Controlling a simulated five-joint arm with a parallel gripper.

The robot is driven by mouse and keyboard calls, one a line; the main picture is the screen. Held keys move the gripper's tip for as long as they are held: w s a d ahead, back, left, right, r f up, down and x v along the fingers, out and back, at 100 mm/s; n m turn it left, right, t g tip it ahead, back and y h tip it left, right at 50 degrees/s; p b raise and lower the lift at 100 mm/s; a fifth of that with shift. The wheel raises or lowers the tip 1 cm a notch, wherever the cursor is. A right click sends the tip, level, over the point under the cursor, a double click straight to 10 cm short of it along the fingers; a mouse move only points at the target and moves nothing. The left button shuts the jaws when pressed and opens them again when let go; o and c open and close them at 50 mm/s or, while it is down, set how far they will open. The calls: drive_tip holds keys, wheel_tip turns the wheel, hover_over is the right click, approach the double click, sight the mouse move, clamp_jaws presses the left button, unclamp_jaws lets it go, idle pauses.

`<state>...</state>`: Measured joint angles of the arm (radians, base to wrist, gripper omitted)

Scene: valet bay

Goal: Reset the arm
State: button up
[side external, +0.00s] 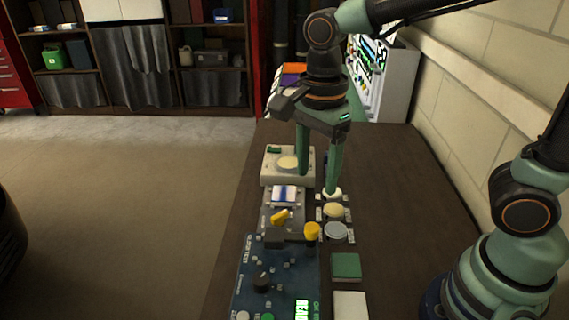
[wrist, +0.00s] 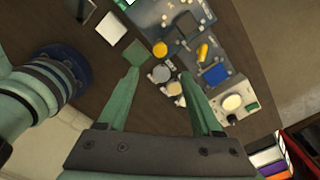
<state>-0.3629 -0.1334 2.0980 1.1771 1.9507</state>
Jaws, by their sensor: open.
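My gripper (side external: 318,185) is at the far end of a row of devices on the dark bench (side external: 400,225). Its two green fingers point down and stand apart, with nothing held between them. In the side view one fingertip overlaps the beige box with a round cream button (side external: 268,168), and the other overlaps a small white round part (side external: 331,194). Whether either fingertip touches them cannot be told. In the wrist view the fingers (wrist: 165,92) are spread wide, with round discs showing between them.
A blue control panel (side external: 250,282) with knobs and a lit green display lies at the front. Yellow knobs (side external: 312,231), round discs (side external: 336,232), a green square (side external: 345,266) and a white square (side external: 350,304) are nearby.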

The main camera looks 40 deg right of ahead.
drive_tip(key=d+r+n+t, duration=0.1)
drive_tip(key=d+n+t, duration=0.1)
drive_tip(key=d+n, duration=0.3)
drive_tip(key=s+d+r+n+t, duration=0.1)
drive_tip(key=d+n, duration=0.5)
drive_tip(key=n, duration=0.7)
drive_tip(key=r+t, duration=0.1)
drive_tip(key=t, duration=0.1)
drive_tip(key=shift+d+r+t, duration=0.15)
drive_tip(key=shift+r+t, duration=0.15)
